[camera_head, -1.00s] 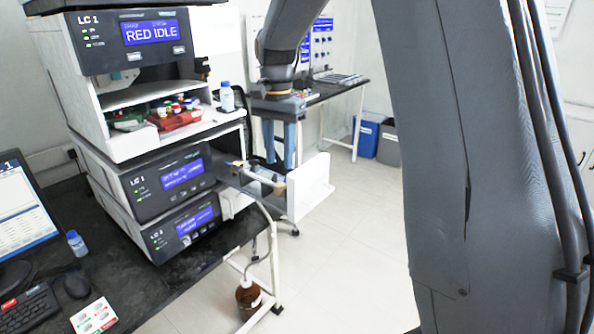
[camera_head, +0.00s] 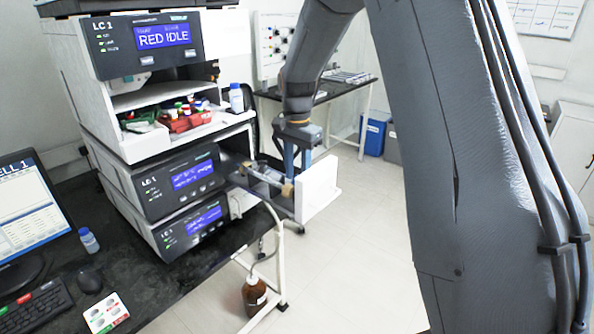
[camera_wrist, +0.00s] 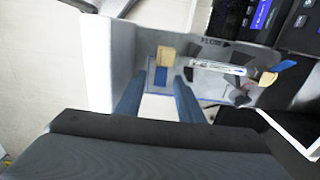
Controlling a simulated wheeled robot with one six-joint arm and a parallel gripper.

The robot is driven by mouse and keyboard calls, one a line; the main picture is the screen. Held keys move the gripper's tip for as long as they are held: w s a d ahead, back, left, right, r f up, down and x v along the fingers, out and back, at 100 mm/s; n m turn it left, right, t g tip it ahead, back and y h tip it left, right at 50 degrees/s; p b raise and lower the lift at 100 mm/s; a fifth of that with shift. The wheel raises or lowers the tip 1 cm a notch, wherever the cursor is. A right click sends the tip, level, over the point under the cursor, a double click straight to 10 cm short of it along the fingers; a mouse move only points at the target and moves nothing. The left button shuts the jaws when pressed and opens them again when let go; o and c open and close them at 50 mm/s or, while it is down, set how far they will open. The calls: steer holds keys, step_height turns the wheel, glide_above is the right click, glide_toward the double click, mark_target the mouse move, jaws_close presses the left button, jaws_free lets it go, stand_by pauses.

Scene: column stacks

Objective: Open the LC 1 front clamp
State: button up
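The LC 1 drawer with a white front panel (camera_head: 318,187) stands out from the instrument stack. Its front clamp has a tan block (camera_head: 287,189), seen in the wrist view (camera_wrist: 165,54) with a blue piece (camera_wrist: 160,77) just below it. A clear horizontal column (camera_wrist: 216,67) runs from near this clamp to a rear tan block (camera_wrist: 268,79) with a blue lever (camera_wrist: 286,66).
The LC 1 stack (camera_head: 165,180) stands left of the drawer, with vials and a blue-capped bottle (camera_head: 236,98) on a shelf. A brown bottle (camera_head: 255,294) with tubing stands below. Open floor (camera_head: 350,250) lies right of the drawer.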

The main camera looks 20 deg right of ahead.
steer(key=shift+c, duration=0.2)
jaws_close()
